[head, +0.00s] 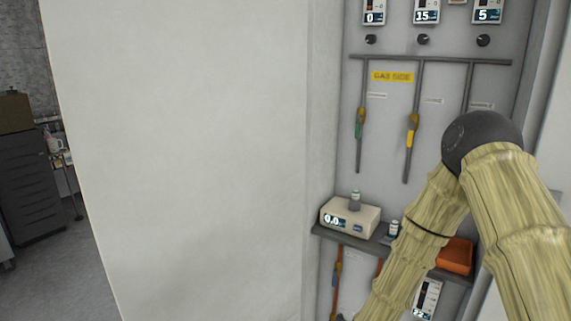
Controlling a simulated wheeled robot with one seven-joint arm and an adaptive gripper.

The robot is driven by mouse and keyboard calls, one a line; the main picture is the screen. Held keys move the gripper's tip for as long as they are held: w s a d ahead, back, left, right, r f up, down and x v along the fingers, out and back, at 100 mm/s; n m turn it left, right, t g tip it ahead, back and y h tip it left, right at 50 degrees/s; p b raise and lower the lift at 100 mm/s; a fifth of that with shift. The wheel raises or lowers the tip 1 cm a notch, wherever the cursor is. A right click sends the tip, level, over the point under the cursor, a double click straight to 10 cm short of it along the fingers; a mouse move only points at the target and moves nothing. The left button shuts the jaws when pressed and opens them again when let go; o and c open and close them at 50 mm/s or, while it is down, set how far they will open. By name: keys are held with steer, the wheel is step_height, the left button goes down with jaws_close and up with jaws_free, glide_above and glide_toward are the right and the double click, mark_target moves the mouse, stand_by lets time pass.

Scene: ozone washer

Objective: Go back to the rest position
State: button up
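My arm enters at the lower right, bends at a dark elbow joint, and runs down and left past the bottom edge. My gripper is not in view; the lower end of the arm is cut off by the frame. The arm passes in front of the gas panel (385,150) and the small shelf (360,240). What the gripper holds, if anything, cannot be seen.
On the shelf stand a white scale (349,216) with a small vial (355,200) on top, another vial (393,229) and an orange block (456,256). Valves (411,133) and pipes line the panel. A wide white wall (190,160) fills the middle. Grey drawers (35,185) stand far left.

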steer(key=s+d+f+n+g+y, duration=0.1)
steer(key=s+f+n+g, duration=0.15)
steer(key=s+f, duration=0.6)
steer(key=s+d+f+n+g, duration=0.1)
steer(key=s+f+g, duration=0.3)
steer(key=s, duration=0.8)
steer(key=s+d+f+n+g, duration=0.1)
steer(key=s+f, duration=0.1)
steer(key=s, duration=0.7)
steer(key=s+d+f+n+g, duration=0.1)
steer(key=s+f+g, duration=0.1)
steer(key=s, duration=0.8)
steer(key=shift+s+f+y, duration=0.15)
steer(key=shift+f+y, duration=0.15)
steer(key=shift+f, duration=0.25)
steer(key=shift+d+g, duration=0.1)
steer(key=shift+g, duration=0.15)
